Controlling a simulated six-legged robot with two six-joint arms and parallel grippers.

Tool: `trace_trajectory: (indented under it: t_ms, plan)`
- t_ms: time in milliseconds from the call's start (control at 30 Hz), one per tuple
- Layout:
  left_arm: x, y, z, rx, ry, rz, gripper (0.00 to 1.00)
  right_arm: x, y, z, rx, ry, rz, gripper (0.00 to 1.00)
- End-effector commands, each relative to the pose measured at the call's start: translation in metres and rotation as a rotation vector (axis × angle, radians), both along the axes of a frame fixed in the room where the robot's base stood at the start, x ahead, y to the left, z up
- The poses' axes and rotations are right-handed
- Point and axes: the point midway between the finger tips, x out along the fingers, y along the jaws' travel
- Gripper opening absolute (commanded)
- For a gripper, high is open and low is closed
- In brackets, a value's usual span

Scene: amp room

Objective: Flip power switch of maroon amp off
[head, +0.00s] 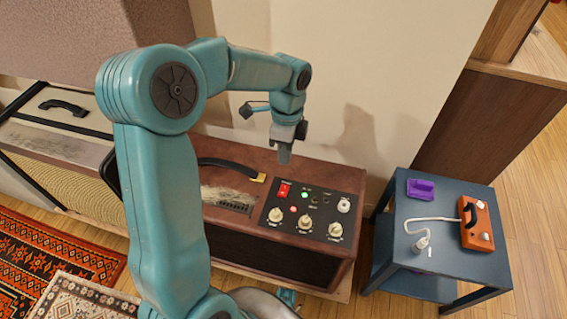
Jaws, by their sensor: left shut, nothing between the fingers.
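The maroon amp (325,177) stands against the wall in the middle of the head view. Its black control panel (296,225) carries a red power switch (283,190), a small lit red light (293,209) and several cream knobs. My left gripper (284,157) is shut and empty. It hangs above the back edge of the amp's top, pointing down, and appears apart from the switch. I cannot tell the switch's position at this size. My left arm hides the left part of the amp. My right gripper is not in view.
A cream amp (70,118) with a black handle stands at left. A dark blue side table (396,222) at right holds an orange box (477,226), a purple object (420,188) and a white cable. A wooden cabinet (475,130) stands behind it. Patterned rugs (55,255) lie at lower left.

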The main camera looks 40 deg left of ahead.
Motion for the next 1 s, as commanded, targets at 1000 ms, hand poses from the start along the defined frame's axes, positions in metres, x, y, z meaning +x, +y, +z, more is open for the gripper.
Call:
trace_trajectory:
  t_ms: [1000]
  plan:
    - [-0.014,-0.005,-0.120,0.000,0.001,-0.001,0.00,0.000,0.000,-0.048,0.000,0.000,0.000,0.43]
